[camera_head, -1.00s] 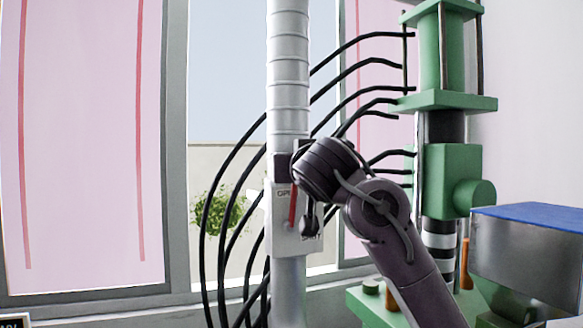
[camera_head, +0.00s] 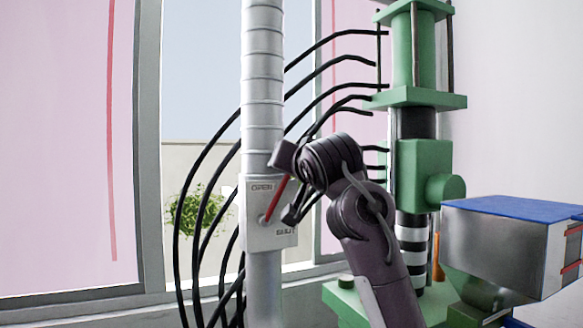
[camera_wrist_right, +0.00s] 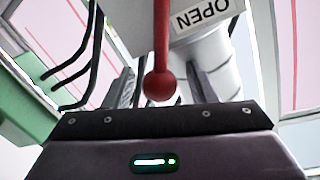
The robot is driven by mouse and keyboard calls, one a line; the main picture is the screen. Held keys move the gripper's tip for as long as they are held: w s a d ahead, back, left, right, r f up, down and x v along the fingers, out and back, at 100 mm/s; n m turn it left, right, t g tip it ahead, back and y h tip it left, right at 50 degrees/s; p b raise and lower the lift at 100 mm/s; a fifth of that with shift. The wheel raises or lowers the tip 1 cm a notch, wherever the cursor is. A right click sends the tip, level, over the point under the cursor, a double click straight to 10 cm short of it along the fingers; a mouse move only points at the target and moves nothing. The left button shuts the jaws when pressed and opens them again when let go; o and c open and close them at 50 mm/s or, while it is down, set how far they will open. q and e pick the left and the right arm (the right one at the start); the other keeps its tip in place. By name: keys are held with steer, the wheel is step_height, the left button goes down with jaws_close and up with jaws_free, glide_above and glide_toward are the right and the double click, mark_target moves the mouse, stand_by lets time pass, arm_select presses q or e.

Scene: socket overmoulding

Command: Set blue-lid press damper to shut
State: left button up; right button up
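The damper is a pale plate (camera_head: 254,240) on a grey ribbed duct, marked OPEN at the top and SHUT at the bottom. Its red lever (camera_head: 272,204) tilts up and to the right from its pivot. My right gripper (camera_head: 284,185) is at the lever's upper end, its fingers one above and one below it. In the right wrist view the lever's red ball knob (camera_wrist_right: 160,85) sits between the two spread fingers, with gaps showing on both sides. A metal box with a blue lid (camera_head: 515,207) stands at the right. My left gripper is out of view.
The grey duct (camera_head: 263,90) rises beside a window. Several black hoses (camera_head: 195,180) curve behind it to a green press column (camera_head: 415,97). My right arm comes up between the duct and the column.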

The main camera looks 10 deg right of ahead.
steer(key=shift+s, duration=0.1)
steer(key=s+d+b, duration=0.1)
steer(key=s+b, duration=0.3)
steer(key=s, duration=0.3)
steer(key=shift+s+d+r, duration=0.15)
steer(key=shift+s+r, duration=0.1)
steer(key=shift+r, duration=0.05)
